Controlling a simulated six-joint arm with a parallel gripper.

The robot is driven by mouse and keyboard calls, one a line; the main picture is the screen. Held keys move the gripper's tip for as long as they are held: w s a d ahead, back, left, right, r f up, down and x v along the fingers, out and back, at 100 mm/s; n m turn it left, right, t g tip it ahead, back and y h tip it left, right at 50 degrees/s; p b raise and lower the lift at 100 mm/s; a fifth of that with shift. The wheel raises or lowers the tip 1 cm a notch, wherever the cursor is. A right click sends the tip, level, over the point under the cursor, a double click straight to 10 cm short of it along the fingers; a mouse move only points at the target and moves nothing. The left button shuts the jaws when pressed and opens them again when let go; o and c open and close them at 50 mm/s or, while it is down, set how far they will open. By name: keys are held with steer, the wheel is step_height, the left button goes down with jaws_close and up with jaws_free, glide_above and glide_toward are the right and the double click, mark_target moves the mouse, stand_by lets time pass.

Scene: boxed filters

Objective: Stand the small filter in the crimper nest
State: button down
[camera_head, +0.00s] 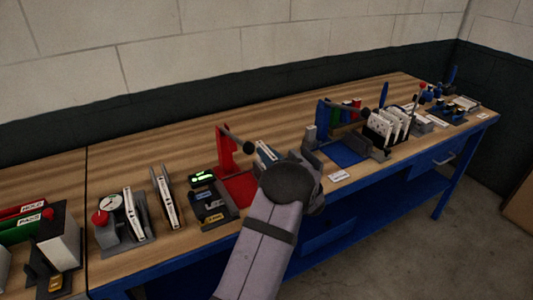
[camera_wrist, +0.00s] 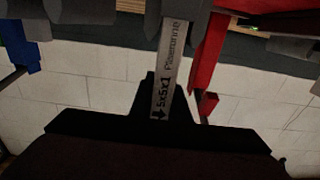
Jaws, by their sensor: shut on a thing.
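My gripper (camera_head: 290,182) is over the front of the bench, between a red lever press (camera_head: 226,150) and a blue lever press (camera_head: 323,120). It is shut on a narrow white-edged filter (camera_wrist: 172,65), whose printed edge reads 5x5x1 with an arrow in the wrist view. The filter's edge also shows just beyond my wrist in the head view (camera_head: 266,151). The red press has a red base plate (camera_head: 238,190); the blue one has a blue base plate (camera_head: 344,152). I cannot tell which holds the crimper nest. My wrist hides the fingertips in the head view.
Right of the blue press, a rack holds several white filters (camera_head: 392,125). The bench's back strip (camera_head: 180,135) is clear.

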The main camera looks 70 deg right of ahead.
steer(key=shift+f+b, duration=0.6)
steer(key=shift+f, duration=0.2)
steer(key=c, duration=1.6)
jaws_free()
